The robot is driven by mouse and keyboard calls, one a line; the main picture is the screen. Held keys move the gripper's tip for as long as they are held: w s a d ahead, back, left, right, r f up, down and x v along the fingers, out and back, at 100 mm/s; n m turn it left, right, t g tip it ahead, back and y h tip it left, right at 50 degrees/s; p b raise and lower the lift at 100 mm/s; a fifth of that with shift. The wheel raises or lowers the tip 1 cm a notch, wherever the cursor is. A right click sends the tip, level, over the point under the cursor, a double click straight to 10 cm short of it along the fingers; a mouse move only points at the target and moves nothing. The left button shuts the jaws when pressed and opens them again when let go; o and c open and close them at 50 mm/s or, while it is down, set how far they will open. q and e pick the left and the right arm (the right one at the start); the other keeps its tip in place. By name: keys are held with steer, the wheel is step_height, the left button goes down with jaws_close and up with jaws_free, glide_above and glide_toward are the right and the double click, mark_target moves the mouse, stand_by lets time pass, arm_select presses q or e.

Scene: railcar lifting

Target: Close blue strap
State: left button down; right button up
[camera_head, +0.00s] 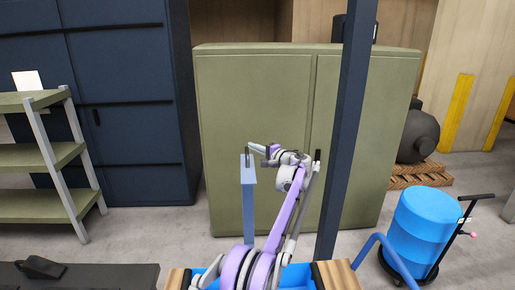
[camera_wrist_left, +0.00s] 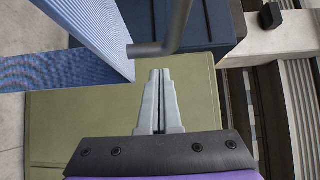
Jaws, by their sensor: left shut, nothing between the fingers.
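My left gripper (camera_head: 252,147) is raised near the strap's top. In the left wrist view its fingers (camera_wrist_left: 160,73) are shut and empty, just right of the strap. I cannot tell whether they touch the bar. My right gripper is in neither view.
The green cabinet (camera_head: 250,90) stands behind the strap, with a dark post (camera_head: 345,130) to its right. A dark blue cabinet (camera_head: 125,100) and a shelf rack (camera_head: 45,155) are at left. A blue drum (camera_head: 422,225) on a trolley stands at right. Grey floor lies between.

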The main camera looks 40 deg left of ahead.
arm_select(q)
steer(key=shift+s+d+r, duration=0.1)
steer(key=shift+s+d, duration=0.15)
steer(key=shift+s, duration=0.2)
steer(key=shift+s+d, duration=0.2)
steer(key=shift+s, duration=0.25)
steer(key=shift+s+d, duration=0.25)
steer(key=shift+s, duration=0.15)
steer(key=shift+s, duration=0.1)
